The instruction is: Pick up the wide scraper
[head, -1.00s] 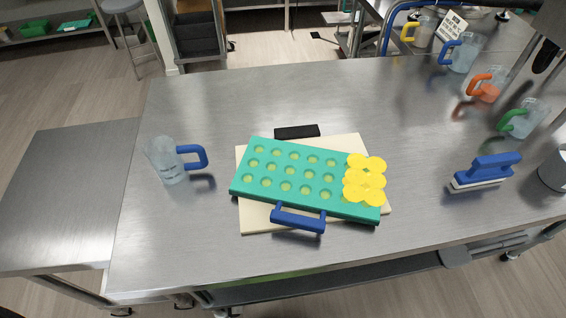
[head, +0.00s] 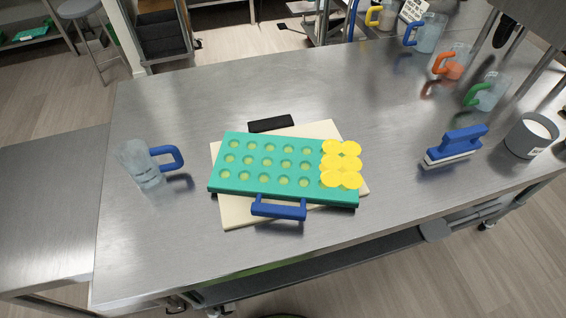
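The wide scraper appears to be the blue-handled tool (head: 459,143) with a pale, wide lower edge (head: 450,159). It stands upright on the right part of the steel table (head: 400,200), with nothing touching it. Neither of my grippers shows in the head view.
A teal mold (head: 285,188) with yellow pieces (head: 341,163) at its right end lies on a cream board (head: 235,214). A clear blue-handled jug (head: 140,163) stands left. A grey container (head: 530,135) stands right of the scraper. Several jugs (head: 492,92) line the back right.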

